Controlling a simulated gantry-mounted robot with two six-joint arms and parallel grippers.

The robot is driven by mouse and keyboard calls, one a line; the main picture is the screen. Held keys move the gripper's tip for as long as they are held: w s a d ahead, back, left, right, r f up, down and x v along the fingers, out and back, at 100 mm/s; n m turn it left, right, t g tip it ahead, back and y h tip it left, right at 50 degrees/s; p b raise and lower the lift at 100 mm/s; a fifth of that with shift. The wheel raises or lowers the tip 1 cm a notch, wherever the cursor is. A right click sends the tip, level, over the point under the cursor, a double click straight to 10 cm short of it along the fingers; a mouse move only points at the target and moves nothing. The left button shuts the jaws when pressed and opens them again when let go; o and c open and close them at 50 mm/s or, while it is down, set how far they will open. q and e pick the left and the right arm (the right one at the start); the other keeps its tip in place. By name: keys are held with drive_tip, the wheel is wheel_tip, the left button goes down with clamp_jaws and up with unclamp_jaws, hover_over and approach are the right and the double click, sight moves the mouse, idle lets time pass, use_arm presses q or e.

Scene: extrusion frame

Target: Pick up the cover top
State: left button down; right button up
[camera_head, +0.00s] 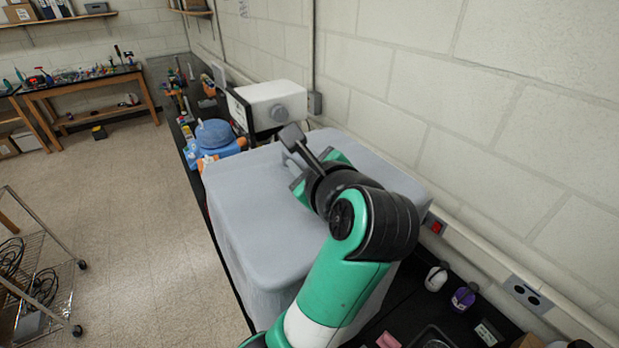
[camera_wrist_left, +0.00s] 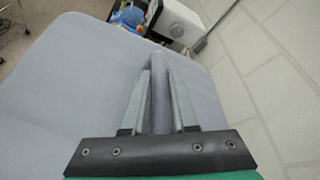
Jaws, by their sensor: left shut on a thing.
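The cover top (camera_head: 255,215) is a pale grey-blue cloth surface with rounded corners. The cover hangs over a large boxy shape on the black bench by the wall. My left gripper (camera_head: 289,159) reaches over it from the near side, at its far part. In the left wrist view, the two grey fingers (camera_wrist_left: 162,75) are shut on a raised ridge of the cover top (camera_wrist_left: 75,85), which runs up between them. In the head view my arm hides part of the cover, and the pinched spot is hard to see. My right gripper is not in view.
A white machine (camera_head: 275,103) and a blue object (camera_head: 212,138) with orange parts stand just beyond the cover. The block wall (camera_head: 480,120) is close on the right. Small bottles, one purple-labelled (camera_head: 465,296), stand on the near bench. Open floor (camera_head: 130,210) lies left.

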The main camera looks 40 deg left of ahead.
sight(301, 161)
use_arm(q)
drive_tip(key=shift+r, duration=0.15)
idle(0.8)
drive_tip(key=shift+r+p, duration=0.25)
drive_tip(key=shift+p, duration=0.05)
wheel_tip(301, 161, up, 2)
drive_tip(key=shift+r+p, duration=0.25)
drive_tip(key=shift+p, duration=0.7)
drive_tip(key=s+d+r+p, duration=0.5)
drive_tip(key=s+d+r, duration=0.4)
drive_tip(key=s, duration=0.1)
drive_tip(key=shift+s+d+r, duration=0.2)
drive_tip(key=shift+s+r, duration=0.05)
drive_tip(key=shift+r, duration=0.15)
drive_tip(key=c, duration=1.4)
unclamp_jaws()
clamp_jaws()
